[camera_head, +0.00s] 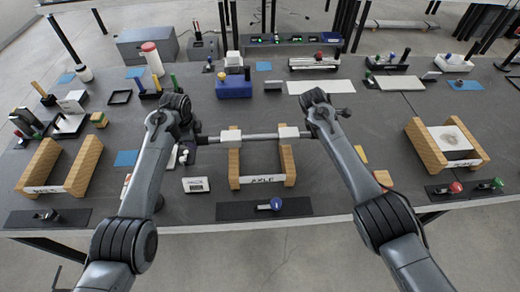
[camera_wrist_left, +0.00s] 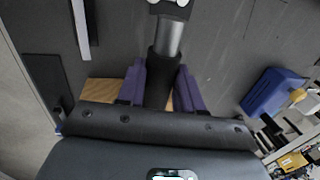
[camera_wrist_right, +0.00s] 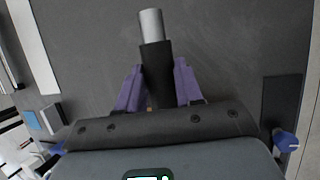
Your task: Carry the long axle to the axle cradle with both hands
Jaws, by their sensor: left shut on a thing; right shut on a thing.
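The long axle (camera_head: 260,136) is a silver rod with dark grip sleeves, held level across the upper part of the axle cradle. The cradle (camera_head: 235,166) has two wooden walls and a white AXLE label. White blocks sit on the rod's line above each wall; I cannot tell whether the rod rests on the cradle or hangs just above. My left gripper (camera_wrist_left: 160,88) is shut on a dark sleeve of the axle (camera_wrist_left: 170,38), with wood beneath it. My right gripper (camera_wrist_right: 158,88) is shut on the other sleeve of the axle (camera_wrist_right: 151,24). In the head view my arms partly hide both grippers.
Other wooden cradles stand at left (camera_head: 84,165) and right (camera_head: 426,150). A blue box (camera_head: 233,88) stands behind the axle. A dark pad with a blue knob (camera_head: 275,204) lies in front of the cradle. A small white display (camera_head: 195,184) stands to its left.

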